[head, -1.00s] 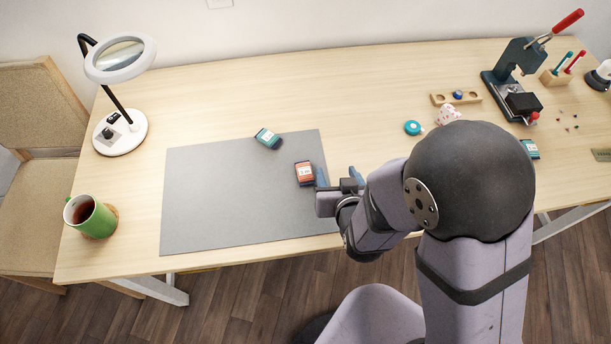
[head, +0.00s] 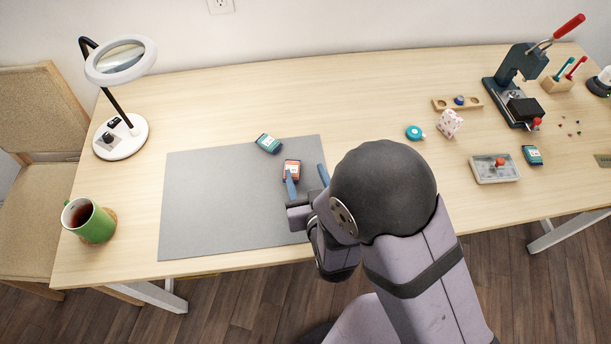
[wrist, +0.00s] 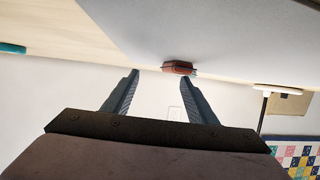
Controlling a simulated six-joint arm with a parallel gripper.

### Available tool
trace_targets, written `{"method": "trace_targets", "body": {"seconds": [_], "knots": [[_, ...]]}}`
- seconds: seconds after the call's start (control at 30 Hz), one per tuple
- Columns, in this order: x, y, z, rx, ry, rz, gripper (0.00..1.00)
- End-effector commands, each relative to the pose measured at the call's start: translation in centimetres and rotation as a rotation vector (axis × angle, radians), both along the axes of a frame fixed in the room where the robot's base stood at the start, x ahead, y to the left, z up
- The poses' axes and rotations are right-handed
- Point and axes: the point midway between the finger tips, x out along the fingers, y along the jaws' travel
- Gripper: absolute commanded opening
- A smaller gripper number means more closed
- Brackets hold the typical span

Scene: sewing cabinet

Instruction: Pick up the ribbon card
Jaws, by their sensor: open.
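A small red card with a pale label (head: 292,165) lies on the grey mat (head: 215,205), near its right side. It also shows in the wrist view (wrist: 178,67), just beyond the tip of the right-hand finger. A similar teal card (head: 268,143) lies across the mat's back edge, and another teal card (head: 532,155) lies far right on the table. I cannot read which is the ribbon card. My gripper (head: 307,177) is open and empty. Its left finger in the head view overlaps the near edge of the red card; contact cannot be told.
A magnifier lamp (head: 121,140) and a green mug (head: 90,220) stand at the left. On the right are a teal tape measure (head: 414,132), a pincushion-like block (head: 450,123), a clear box (head: 495,168) and a press (head: 519,85). The mat's left half is clear.

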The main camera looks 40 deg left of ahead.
Motion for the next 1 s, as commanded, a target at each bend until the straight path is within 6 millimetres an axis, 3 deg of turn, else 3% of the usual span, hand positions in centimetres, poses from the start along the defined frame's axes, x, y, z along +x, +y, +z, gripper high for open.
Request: {"method": "trace_targets", "body": {"seconds": [0.13,0.53,0.57,0.77,1.0], "knots": [[0.7,0.5,-1.4,-0.025,0.012,-0.001,0.52],[1.2,0.8,-1.9,-0.030,0.011,-0.003,0.52],[1.2,0.8,-2.0,-0.030,0.011,-0.003,0.48],[1.3,0.6,-2.0,-0.033,0.012,-0.009,0.00],[1.4,0.6,-2.0,-0.032,0.013,-0.012,0.00]]}}
